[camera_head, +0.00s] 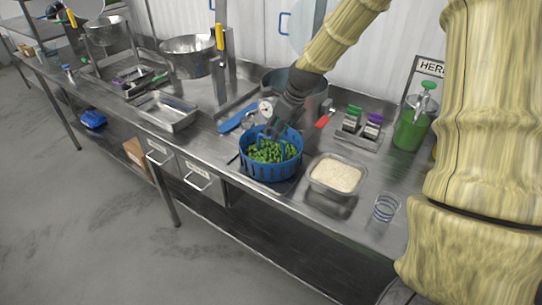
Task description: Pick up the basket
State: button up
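A blue slotted basket (270,167) holding green vegetable pieces stands on the steel counter (325,215), near the front edge. My gripper (281,133) is dark grey and points down at the far rim of the basket. Its fingers are at or just over the basket's opening, small and partly lost against the green contents. I cannot tell whether they touch the rim or whether they are open or shut.
A metal pan of white rice (336,175) sits close to the right of the basket, with a clear glass (386,207) further right. A large pot (315,100) stands behind. A green pump bottle (411,125) is at the back right. An empty steel tray (166,112) is to the left.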

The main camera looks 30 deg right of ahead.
jog(key=shift+p+x, duration=0.95)
jog(key=shift+x, duration=1.1)
jog(key=shift+a+f, duration=0.2)
jog(key=shift+f, duration=0.35)
jog(key=shift+f, duration=0.2)
grip_shut()
jog(key=shift+w, duration=0.1)
